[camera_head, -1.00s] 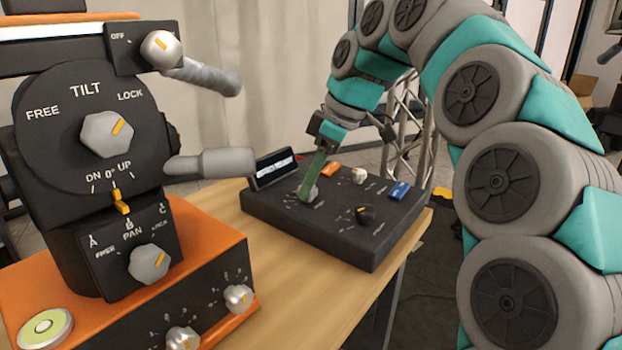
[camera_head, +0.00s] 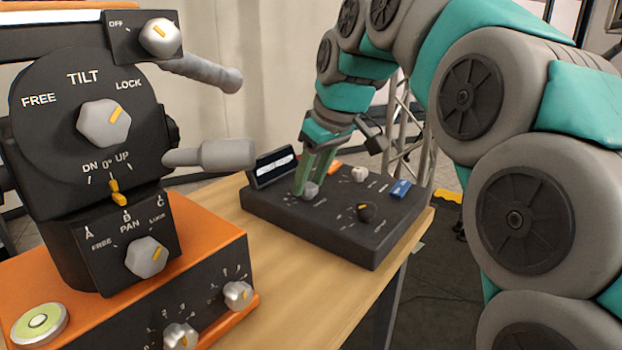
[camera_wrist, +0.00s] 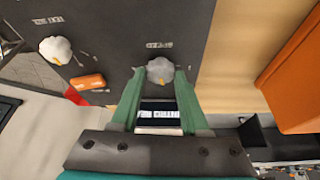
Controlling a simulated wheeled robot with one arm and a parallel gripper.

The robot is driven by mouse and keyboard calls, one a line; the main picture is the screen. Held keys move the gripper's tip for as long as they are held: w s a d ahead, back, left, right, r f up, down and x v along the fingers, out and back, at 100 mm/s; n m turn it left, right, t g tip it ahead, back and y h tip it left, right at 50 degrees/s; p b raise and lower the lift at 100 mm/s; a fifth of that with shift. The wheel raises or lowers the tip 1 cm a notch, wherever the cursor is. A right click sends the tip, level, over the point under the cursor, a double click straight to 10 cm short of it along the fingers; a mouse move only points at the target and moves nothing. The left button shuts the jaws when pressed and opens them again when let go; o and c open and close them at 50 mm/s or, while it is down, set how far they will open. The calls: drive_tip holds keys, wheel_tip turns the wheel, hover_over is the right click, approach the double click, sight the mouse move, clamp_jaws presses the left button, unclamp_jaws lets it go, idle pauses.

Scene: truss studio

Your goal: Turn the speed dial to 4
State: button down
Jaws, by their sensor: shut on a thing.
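The dark control box (camera_head: 330,243) sits on the wooden table. My gripper (camera_head: 306,188) reaches down to its left part, with green fingers shut on a grey knob (camera_head: 310,192). In the wrist view my gripper (camera_wrist: 160,78) has one finger on each side of this grey knob (camera_wrist: 160,69), and an orange pointer mark shows on it. A black knob (camera_head: 365,211) and a pale knob (camera_head: 359,174) are also on the box.
A small display (camera_head: 272,167) stands at the box's back left edge. A blue button (camera_head: 400,189) and an orange button (camera_wrist: 88,82) are on the panel. A camera head with tilt and pan knobs (camera_head: 104,123) stands on an orange base (camera_head: 205,258) at left, its grey handle (camera_head: 215,155) pointing towards the box.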

sight(314, 208)
drive_tip(key=m+h, duration=0.1)
drive_tip(key=m, duration=0.4)
drive_tip(key=shift+s+a+t+h, duration=0.1)
drive_tip(key=shift+t+h, duration=0.3)
idle(0.4)
drive_tip(key=shift+c, duration=2)
unclamp_jaws()
drive_tip(key=a+v, duration=0.1)
drive_tip(key=v, duration=0.6)
drive_tip(key=shift+s+d+r, duration=0.2)
drive_tip(key=shift+d+r, duration=0.15)
drive_tip(key=shift+d, duration=0.15)
